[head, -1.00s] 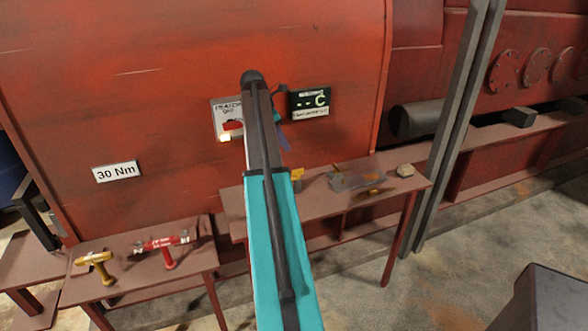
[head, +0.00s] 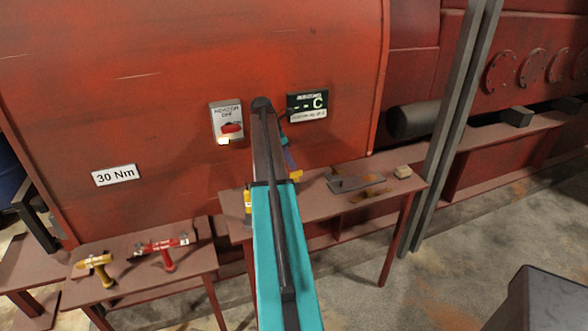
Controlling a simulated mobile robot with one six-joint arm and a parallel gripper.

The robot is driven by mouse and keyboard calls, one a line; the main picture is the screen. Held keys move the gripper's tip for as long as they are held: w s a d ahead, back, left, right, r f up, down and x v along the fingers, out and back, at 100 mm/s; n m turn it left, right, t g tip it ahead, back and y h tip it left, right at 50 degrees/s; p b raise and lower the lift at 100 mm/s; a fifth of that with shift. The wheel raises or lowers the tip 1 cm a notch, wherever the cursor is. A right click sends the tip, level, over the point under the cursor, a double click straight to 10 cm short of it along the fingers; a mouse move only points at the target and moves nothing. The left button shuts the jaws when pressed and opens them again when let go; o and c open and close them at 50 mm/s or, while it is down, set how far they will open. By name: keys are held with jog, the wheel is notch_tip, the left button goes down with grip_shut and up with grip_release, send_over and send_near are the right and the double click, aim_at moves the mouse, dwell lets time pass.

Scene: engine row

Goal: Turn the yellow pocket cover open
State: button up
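Two small yellow pieces show by the middle shelf: an upright yellow piece (head: 247,201) just left of my arm, and a yellow piece (head: 296,175) just right of it. I cannot tell which, if either, is the pocket cover, or how far it is turned. My teal and dark arm reaches up the middle of the head view and hides what lies behind it. A small blue piece shows at the arm's right edge; I cannot tell whether it belongs to my gripper. My gripper's fingers cannot be made out.
The red engine casing carries a switch box (head: 227,121) with a red knob, a dark display (head: 307,105) and a "30 Nm" sign (head: 115,175). The middle shelf (head: 330,207) holds a grey plate (head: 356,183). Yellow (head: 95,266) and red (head: 165,250) tools lie on the left table.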

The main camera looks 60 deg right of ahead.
aim_at(295, 172)
jog(key=shift+p+x, duration=0.55)
jog(key=shift+x, duration=2.2)
grip_shut()
jog(key=shift+a, duration=0.1)
